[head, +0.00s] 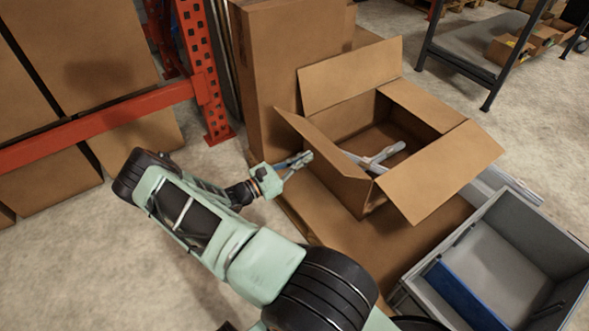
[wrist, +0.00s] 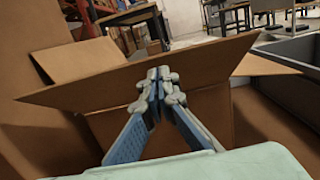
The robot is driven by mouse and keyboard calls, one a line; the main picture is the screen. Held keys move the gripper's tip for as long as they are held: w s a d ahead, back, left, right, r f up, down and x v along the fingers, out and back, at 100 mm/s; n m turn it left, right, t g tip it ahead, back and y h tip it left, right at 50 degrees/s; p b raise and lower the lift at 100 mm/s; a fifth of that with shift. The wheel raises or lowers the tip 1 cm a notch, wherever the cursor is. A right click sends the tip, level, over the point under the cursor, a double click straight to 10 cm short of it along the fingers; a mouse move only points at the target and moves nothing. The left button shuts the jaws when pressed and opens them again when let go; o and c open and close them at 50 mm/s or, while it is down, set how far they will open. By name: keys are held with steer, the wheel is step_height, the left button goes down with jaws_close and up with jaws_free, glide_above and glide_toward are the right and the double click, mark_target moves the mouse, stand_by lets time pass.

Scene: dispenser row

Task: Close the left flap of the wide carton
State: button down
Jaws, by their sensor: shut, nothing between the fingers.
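The wide carton (head: 348,188) stands open on a larger flat brown box, with its flaps spread outward. Its left flap (head: 312,141) leans out to the left over my gripper's side. The back flap (head: 350,74) stands up and the right flap (head: 441,172) slopes outward. Something pale grey (head: 376,158) lies inside the carton. My gripper (head: 303,160) is shut and empty, just left of the left flap. In the wrist view my fingertips (wrist: 159,82) appear in front of the outward-leaning flap (wrist: 215,66); I cannot tell whether they touch it.
A tall brown box (head: 285,75) stands behind the carton. A grey bin (head: 495,230) with a blue piece (head: 462,295) inside stands at the lower right. A red rack (head: 207,85) stands at the left. Bare floor lies left of the carton's base.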

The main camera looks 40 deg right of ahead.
steer(key=shift+d+r, duration=0.4)
steer(key=shift+r, duration=0.05)
steer(key=shift+s+d+r+y+p, duration=0.1)
steer(key=shift+d+r+y+p, duration=0.25)
steer(key=shift+r+p, duration=0.45)
